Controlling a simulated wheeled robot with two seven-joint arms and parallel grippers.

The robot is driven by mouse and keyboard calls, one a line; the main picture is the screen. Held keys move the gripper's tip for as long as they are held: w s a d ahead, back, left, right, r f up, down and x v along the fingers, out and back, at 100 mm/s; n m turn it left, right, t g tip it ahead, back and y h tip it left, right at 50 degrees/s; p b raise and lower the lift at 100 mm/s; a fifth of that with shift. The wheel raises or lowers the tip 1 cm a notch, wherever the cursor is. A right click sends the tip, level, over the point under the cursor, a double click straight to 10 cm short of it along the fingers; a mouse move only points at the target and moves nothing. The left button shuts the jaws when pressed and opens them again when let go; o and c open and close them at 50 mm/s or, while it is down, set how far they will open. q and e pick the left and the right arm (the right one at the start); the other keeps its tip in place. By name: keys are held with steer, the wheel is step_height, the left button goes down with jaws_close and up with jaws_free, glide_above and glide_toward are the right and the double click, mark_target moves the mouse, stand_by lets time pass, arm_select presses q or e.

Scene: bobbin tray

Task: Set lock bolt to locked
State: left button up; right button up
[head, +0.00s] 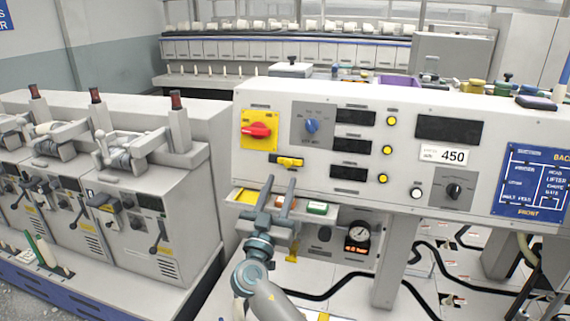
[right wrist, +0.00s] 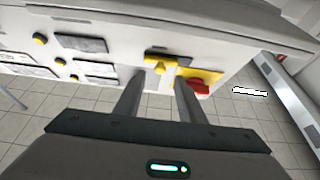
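The lock bolt (head: 289,161) is a small yellow bar on a dark mount on the front of the grey control panel (head: 330,185). It sits just below a yellow plate with a red rotary switch (head: 258,130). My right gripper (head: 279,182) is below and in front of the bolt, with its two fingers apart and nothing between them. In the right wrist view the bolt (right wrist: 160,63) shows just beyond and between the fingertips (right wrist: 158,80), apparently not touched. Whether the bolt is locked is not clear. My left gripper is out of view.
A blue knob (head: 311,126), dark displays and yellow buttons lie right of the switch. Grey machines with levers (head: 140,200) stand at left. Space before the panel is open.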

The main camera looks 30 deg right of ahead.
mark_target(287, 165)
steer(key=p+x, duration=0.1)
steer(key=x, duration=0.3)
steer(key=shift+a+r+p, duration=0.1)
steer(key=shift+r+p, duration=0.05)
steer(key=shift+p, duration=0.15)
steer(key=shift+w+d+r, duration=0.1)
steer(key=shift+w+d, duration=0.3)
steer(key=shift+d, duration=0.1)
jaws_close()
